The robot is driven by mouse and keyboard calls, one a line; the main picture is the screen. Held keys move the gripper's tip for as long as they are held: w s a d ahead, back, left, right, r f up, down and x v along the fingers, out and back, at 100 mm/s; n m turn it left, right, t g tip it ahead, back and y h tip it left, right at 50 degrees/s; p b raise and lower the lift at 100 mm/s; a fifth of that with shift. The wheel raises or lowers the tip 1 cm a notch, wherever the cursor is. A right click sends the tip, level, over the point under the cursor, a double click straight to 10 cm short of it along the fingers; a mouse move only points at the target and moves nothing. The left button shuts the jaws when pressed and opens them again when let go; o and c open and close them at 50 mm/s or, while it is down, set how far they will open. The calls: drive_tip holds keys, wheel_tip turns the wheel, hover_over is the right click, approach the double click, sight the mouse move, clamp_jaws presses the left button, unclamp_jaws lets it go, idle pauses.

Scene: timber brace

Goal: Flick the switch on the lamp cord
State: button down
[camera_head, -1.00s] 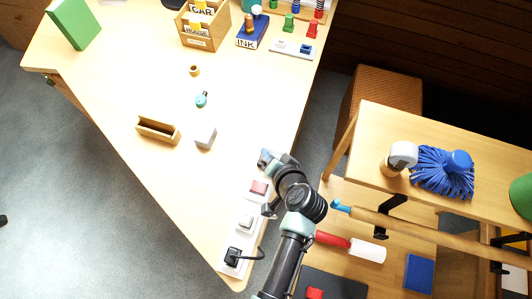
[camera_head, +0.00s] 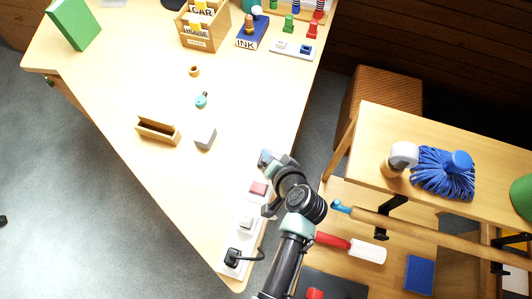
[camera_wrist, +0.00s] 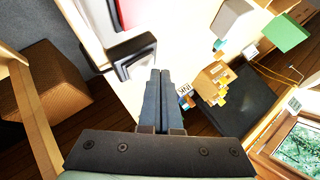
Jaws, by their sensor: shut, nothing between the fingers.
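A row of switches runs along the table's right edge in the head view: a red switch (camera_head: 258,188), a white switch (camera_head: 246,221) and a blue-grey one (camera_head: 265,157), partly hidden by my arm. A black plug (camera_head: 233,256) with a short black cord (camera_head: 255,257) sits at the near end of the row. I cannot tell which switch belongs to a lamp cord. My gripper (camera_wrist: 164,75) is shut and empty, with its fingertips close to a dark-framed rocker (camera_wrist: 131,52) in the wrist view. I cannot tell whether they touch it.
A shelf with a blue brush (camera_head: 445,172) and a woven stool (camera_head: 382,98) are on the right. The table's middle is mostly free.

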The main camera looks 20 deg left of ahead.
drive_tip(key=shift+d+r+p, duration=0.1)
drive_tip(key=shift+r+p, duration=0.2)
drive_tip(key=shift+r, duration=0.25)
drive_tip(key=r+p, duration=0.4)
drive_tip(key=r, duration=0.1)
drive_tip(key=shift+d+p, duration=0.3)
idle(0.3)
